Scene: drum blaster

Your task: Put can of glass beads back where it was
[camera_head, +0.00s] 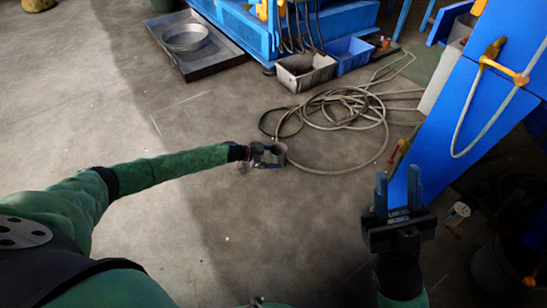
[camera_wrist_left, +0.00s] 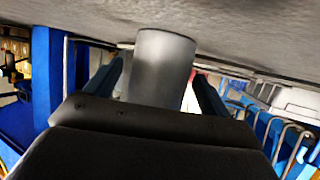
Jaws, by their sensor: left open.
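A plain grey metal can (camera_wrist_left: 160,65) stands between the two blue fingers of my left gripper (camera_wrist_left: 158,88) in the left wrist view. The fingers are spread, with a gap showing at the can's left side. In the head view the can (camera_head: 279,150) is a small grey cylinder at the end of my outstretched left arm, beside my left gripper (camera_head: 265,155). I cannot tell whether the can touches anything below it. My right gripper (camera_head: 397,190) is at the lower right, its blue fingers pointing up, apart and empty.
A coiled hose (camera_head: 345,115) lies on the concrete floor just beyond the can. A grey bin (camera_head: 306,72) and a blue bin (camera_head: 348,55) stand by the blue machine. A metal tray (camera_head: 212,62) holds a round pan (camera_head: 185,37). A blue beam (camera_head: 450,130) rises at right. The left floor is clear.

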